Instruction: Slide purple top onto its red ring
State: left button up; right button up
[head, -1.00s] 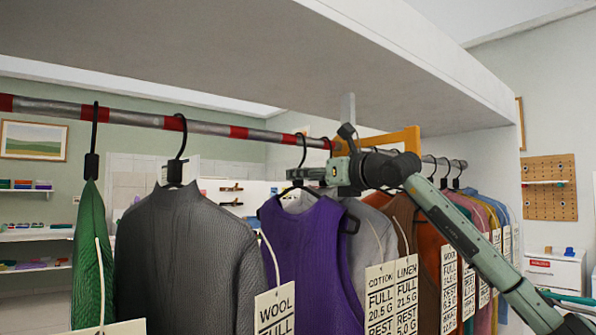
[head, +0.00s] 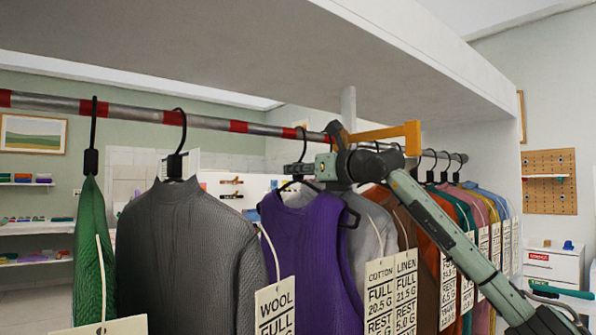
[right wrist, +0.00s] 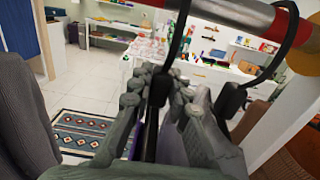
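The purple top (head: 312,250) hangs on a black hanger from the striped rail (head: 200,122), between the dark grey sweater and a light grey top. Its hook meets the rail close to the right side of a red ring (head: 289,132). My right gripper (head: 301,171) is at the hanger's neck, just above the top's collar. In the right wrist view, the fingers (right wrist: 162,95) close around the black hanger neck, with the hook rising between them and a little purple below. My left gripper is not in view.
The dark grey sweater (head: 190,250) hangs to the left, with the green garment (head: 91,255) beyond it. The light grey top (head: 372,240) hangs close on the right, its hook (right wrist: 275,55) near the gripper. More garments crowd further right. A white shelf (head: 250,50) is overhead.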

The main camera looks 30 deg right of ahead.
grip_shut()
jog(key=s+a+b, duration=0.1)
jog(key=a+b, duration=0.1)
jog(key=a, duration=1.3)
jog(key=shift+a, duration=0.15)
jog(key=shift+o, duration=2.1)
grip_release()
jog(key=shift+s+a, duration=0.1)
jog(key=shift+a, duration=0.1)
jog(key=shift+o, duration=1.2)
jog(key=shift+f, duration=0.1)
jog(key=s+d, duration=0.1)
jog(key=s, duration=1.1)
